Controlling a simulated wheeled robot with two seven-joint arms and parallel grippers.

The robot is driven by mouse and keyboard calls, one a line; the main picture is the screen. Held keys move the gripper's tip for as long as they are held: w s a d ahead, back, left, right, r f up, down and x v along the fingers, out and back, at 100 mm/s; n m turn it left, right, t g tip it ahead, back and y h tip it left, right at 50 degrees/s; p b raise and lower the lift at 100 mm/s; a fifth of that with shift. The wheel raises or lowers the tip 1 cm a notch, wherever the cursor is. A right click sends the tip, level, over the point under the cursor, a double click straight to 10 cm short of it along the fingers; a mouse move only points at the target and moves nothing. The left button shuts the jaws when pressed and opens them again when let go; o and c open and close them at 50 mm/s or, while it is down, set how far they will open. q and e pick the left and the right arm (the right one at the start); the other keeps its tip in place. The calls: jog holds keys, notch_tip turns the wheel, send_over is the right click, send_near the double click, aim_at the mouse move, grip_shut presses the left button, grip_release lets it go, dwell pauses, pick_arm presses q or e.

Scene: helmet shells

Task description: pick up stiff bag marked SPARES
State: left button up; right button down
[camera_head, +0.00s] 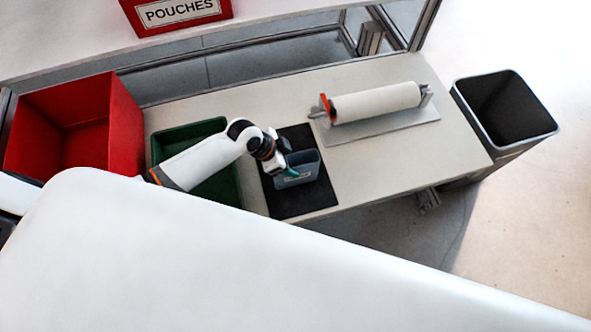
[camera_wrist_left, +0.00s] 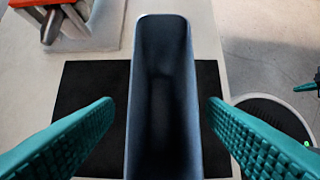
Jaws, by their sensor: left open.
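The stiff bag (camera_head: 311,170) is a narrow blue-grey open-topped pouch with a pale label on its front; its lettering is too small to read. It stands upright on a black mat (camera_head: 315,205). In the left wrist view the bag (camera_wrist_left: 162,90) is seen from above and looks empty inside. My left gripper (camera_head: 289,173) is at the bag. Its teal fingers (camera_wrist_left: 160,108) are open, one on each side of the bag, with a visible gap on both sides. Teal pieces at the right edge of the left wrist view may be my right gripper's fingers.
A green tray (camera_head: 215,192) lies left of the mat, partly under my left arm. A red bin (camera_head: 125,125) stands further left. A white roll on a holder (camera_head: 375,102) is at the back right. A grey waste bin (camera_head: 485,128) stands off the table's right end.

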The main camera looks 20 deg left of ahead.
aim_at(295, 165)
pick_arm(q)
jog(key=x, duration=0.4)
jog(key=shift+d+f, duration=0.1)
jog(key=shift+f, duration=0.1)
jog(key=shift+c, duration=0.2)
jog(key=shift+r, duration=0.1)
jog(key=c, duration=1)
